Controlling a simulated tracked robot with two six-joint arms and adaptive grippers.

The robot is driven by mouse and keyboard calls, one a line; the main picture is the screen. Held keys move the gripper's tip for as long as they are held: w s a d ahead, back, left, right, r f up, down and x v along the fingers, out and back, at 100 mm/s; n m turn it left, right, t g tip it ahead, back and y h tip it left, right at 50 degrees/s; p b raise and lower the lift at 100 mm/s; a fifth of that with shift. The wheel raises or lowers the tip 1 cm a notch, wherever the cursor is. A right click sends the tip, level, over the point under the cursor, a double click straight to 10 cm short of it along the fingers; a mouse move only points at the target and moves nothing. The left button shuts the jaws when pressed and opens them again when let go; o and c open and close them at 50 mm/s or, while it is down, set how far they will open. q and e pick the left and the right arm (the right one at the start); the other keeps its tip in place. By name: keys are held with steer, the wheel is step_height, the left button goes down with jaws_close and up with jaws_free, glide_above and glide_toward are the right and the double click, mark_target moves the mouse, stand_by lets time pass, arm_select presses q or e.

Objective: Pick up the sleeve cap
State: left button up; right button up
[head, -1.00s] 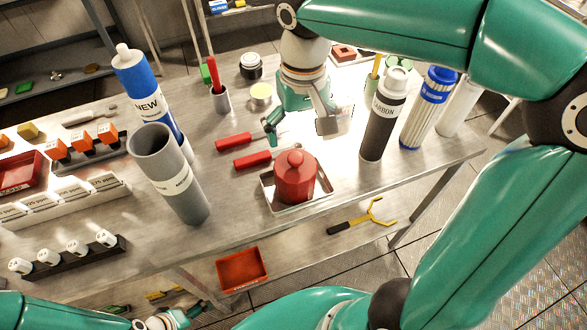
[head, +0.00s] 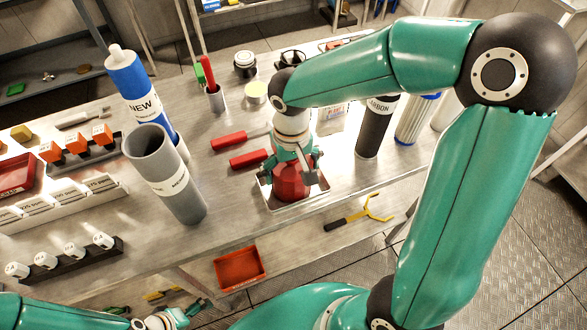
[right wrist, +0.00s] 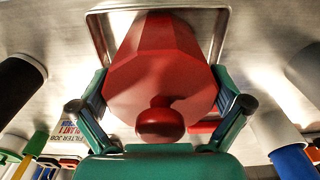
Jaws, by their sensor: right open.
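The sleeve cap (head: 290,190) is a red, faceted body that sits upright in a shallow metal tray (head: 300,205) on the bench. In the right wrist view the cap (right wrist: 160,65) fills the middle, with its round knob toward my palm. My right gripper (head: 291,174) is over the cap from above and hides its top in the head view. Its fingers are open, one on each side of the cap in the right wrist view; I cannot tell whether they touch it. My left gripper (head: 180,316) is low at the bottom left, away from the cap, its jaws unclear.
Red-handled tools (head: 247,159) lie just left of the tray. A grey sleeve (head: 170,178) and a blue-and-white NEW filter (head: 135,85) stand further left. The dark carbon filter (head: 376,130) stands to the right. A yellow forked tool (head: 360,216) and red bin (head: 240,267) are lower down.

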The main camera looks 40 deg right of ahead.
steer(key=shift+f, duration=0.2)
steer(key=c, duration=0.8)
steer(key=shift+r, duration=0.15)
